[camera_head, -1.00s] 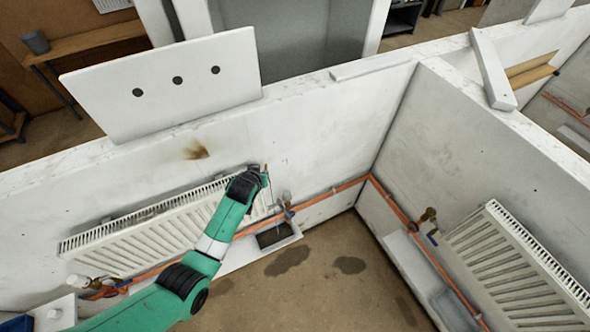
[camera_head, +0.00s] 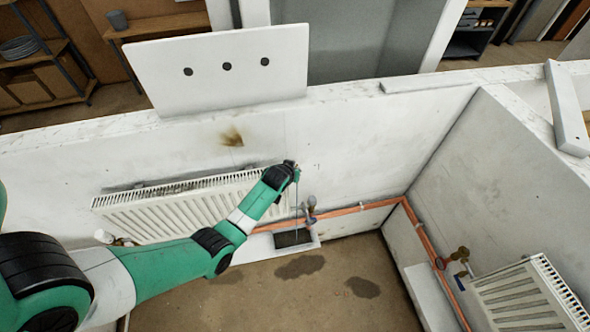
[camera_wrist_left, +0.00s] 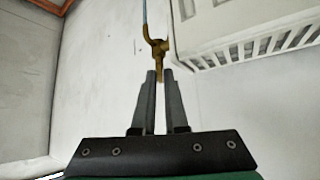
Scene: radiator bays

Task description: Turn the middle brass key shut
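The middle brass key (camera_wrist_left: 159,46) shows in the left wrist view at the corner of the middle radiator (camera_wrist_left: 245,35), with a thin bluish line running up from it. My left gripper (camera_wrist_left: 160,74) has its two narrow fingers close together on either side of the key's brass stem. It looks shut on that stem. In the head view the same gripper (camera_head: 292,168) is at the top right end of the middle radiator (camera_head: 180,210) and hides the key there. My right gripper is in neither view.
A thin line hangs below my gripper towards a dark tray (camera_head: 293,238). A valve (camera_head: 311,208) on the orange pipe (camera_head: 360,208) stands close to the right. Another radiator (camera_head: 520,295) and brass valve (camera_head: 460,254) are beyond the partition corner. The board (camera_head: 215,70) stands above.

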